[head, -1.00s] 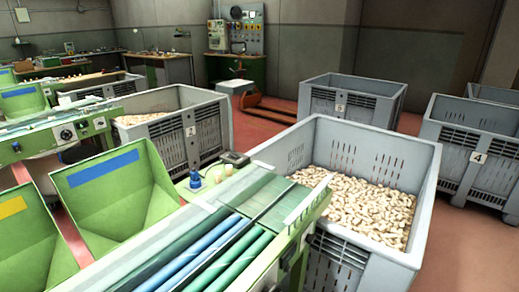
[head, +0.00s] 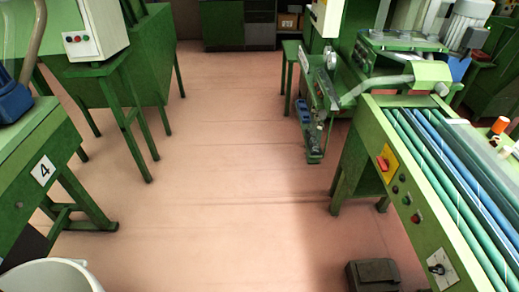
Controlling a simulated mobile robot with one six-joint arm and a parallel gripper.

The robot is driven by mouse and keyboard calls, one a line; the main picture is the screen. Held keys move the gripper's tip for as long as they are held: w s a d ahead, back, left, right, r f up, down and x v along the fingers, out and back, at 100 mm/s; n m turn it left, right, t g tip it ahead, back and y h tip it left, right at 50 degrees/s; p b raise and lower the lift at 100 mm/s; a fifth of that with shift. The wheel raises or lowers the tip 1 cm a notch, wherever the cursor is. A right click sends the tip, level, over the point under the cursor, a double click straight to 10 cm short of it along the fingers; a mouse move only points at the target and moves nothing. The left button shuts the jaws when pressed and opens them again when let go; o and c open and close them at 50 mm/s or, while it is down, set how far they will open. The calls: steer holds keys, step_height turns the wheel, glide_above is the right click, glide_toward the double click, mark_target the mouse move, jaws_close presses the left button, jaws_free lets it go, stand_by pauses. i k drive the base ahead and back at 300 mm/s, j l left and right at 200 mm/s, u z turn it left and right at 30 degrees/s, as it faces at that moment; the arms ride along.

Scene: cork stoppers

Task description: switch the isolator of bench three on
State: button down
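A red rotary switch on a yellow plate (head: 383,163), which looks like an isolator, is on the front of a green roller bench (head: 368,125) at the right in the head view. Its handle position is too small to read surely. I see no number on this bench, so I cannot tell whether it is bench three. My gripper is not in view.
Pinkish floor (head: 230,180) lies clear between the benches. A dark box-like pedal (head: 375,275) stands on the floor by the right bench. A white tub (head: 48,277) is at lower left. A green stand with a control box (head: 97,30) is upper left.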

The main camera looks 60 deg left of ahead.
mark_target(384, 164)
steer(key=u, duration=1.3)
steer(key=i+l+z, duration=0.1)
steer(key=i, duration=0.4)
steer(key=i+l+z, duration=0.15)
steer(key=i, duration=0.4)
steer(key=l, duration=0.05)
